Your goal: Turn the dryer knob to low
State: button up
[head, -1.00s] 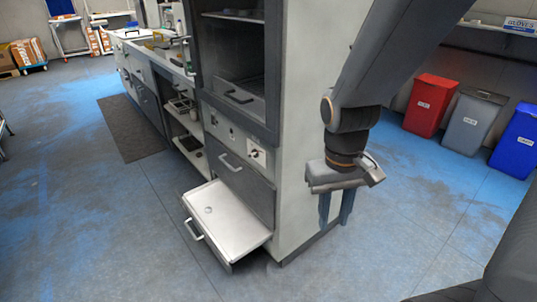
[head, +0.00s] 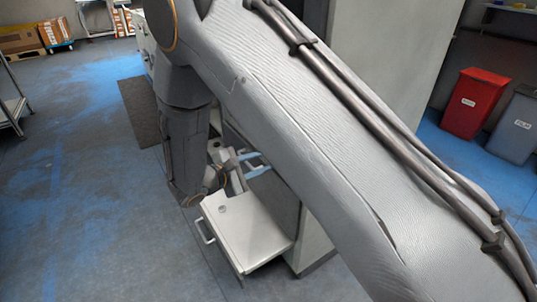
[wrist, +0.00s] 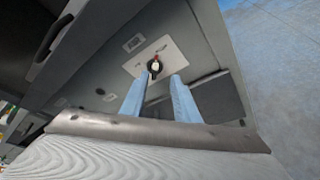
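In the wrist view the dryer knob (wrist: 154,66), dark with a red and white mark, sits on a pale square plate (wrist: 174,54) on the dryer's grey front panel (wrist: 200,62). My gripper (wrist: 160,76) is open, its two blue fingers apart and pointing at the panel. The knob shows between and just beyond the fingertips, nearer the left one; I cannot tell whether they touch. In the head view my gripper (head: 256,164) is low by the dryer's front, above the open drawer (head: 245,228). My arm hides the knob and most of the dryer there.
The pulled-out white drawer sticks out below my gripper. Other small panel fittings (wrist: 133,43) lie beside the knob plate. A red bin (head: 473,103) and a grey bin (head: 517,123) stand at the right. The floor at the left is open.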

jog(key=w+a+x, duration=0.1)
jog(key=x, duration=0.6)
jog(key=shift+t+p, duration=0.3)
jog(key=shift+p, duration=0.05)
jog(key=shift+a, duration=0.1)
jog(key=shift+c, duration=0.3)
grip_shut()
